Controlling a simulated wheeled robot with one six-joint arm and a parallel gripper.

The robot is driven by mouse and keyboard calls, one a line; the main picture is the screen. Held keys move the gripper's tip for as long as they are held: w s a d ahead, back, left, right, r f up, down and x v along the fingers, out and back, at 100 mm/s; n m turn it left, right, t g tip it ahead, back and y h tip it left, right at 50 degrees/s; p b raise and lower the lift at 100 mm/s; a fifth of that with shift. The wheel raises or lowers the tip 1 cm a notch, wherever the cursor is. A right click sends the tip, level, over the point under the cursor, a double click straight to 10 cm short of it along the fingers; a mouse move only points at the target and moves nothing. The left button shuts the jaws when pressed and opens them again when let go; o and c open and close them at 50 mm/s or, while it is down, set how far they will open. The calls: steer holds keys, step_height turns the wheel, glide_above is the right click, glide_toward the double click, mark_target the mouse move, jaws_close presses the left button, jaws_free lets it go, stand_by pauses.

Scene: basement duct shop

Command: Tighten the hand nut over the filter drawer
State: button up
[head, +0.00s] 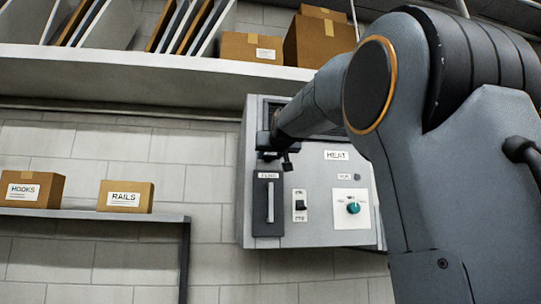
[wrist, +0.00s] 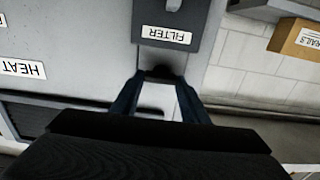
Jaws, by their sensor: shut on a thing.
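The filter drawer (head: 267,219) is a dark grey panel with an upright light handle at the lower left of the grey heater cabinet (head: 320,220). Its FILTER label appears upside down in the wrist view, where the drawer (wrist: 192,20) is at the top. The hand nut (wrist: 160,72) is a small dark piece just beyond the label edge of the drawer. My gripper (wrist: 160,80) has its two dark blue fingers on either side of the nut and is shut on it. In the head view my gripper (head: 277,155) is above the drawer and hides the nut.
A toggle switch (head: 300,205) and a teal knob (head: 353,208) sit right of the drawer. A shelf (head: 150,75) with cartons and panels runs above. HOOKS (head: 33,190) and RAILS (head: 125,197) boxes stand on a lower left shelf. The wall between is clear.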

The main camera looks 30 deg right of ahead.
steer(key=m+b, duration=0.1)
steer(key=m, duration=0.3)
steer(key=shift+d+f+m+b, duration=0.1)
steer(key=shift+m+b, duration=0.2)
steer(key=shift+b, duration=0.1)
steer(key=m+b, duration=0.1)
steer(key=m, duration=0.3)
steer(key=shift+d, duration=0.1)
steer(key=m, duration=0.5)
steer(key=shift+f+b, duration=0.1)
steer(key=shift+b, duration=0.2)
steer(key=shift+f+m, duration=0.1)
steer(key=shift+m, duration=2.1)
steer(key=o, duration=1.1)
steer(key=shift+c, duration=0.2)
